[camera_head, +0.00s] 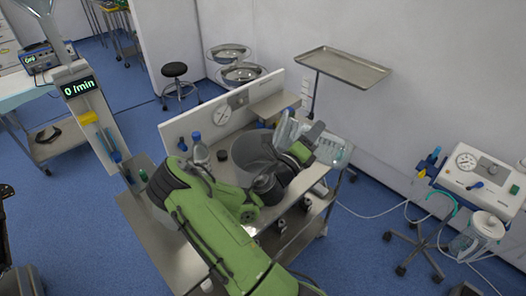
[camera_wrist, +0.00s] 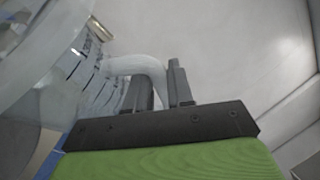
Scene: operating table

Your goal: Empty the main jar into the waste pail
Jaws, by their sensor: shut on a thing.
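My gripper (camera_wrist: 160,88) is shut on the white curved handle (camera_wrist: 138,67) of a clear jar with dark graduation marks (camera_wrist: 88,72). The jar fills the left of the wrist view and is cut off by the frame, and its contents cannot be made out. In the head view my gripper (camera_head: 312,134) is over the right part of the steel trolley, with clear plastic (camera_head: 285,130) close by on its left and more clear plastic (camera_head: 338,151) on its right. Which of these is the held jar I cannot tell. I cannot identify the waste pail for certain.
On the trolley (camera_head: 165,245), a bottle with a blue cap (camera_head: 199,150) and a small dark pot (camera_head: 222,155) stand left of a grey round vessel (camera_head: 250,150). A suction unit (camera_head: 475,180) with a clear canister (camera_head: 487,227) stands right.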

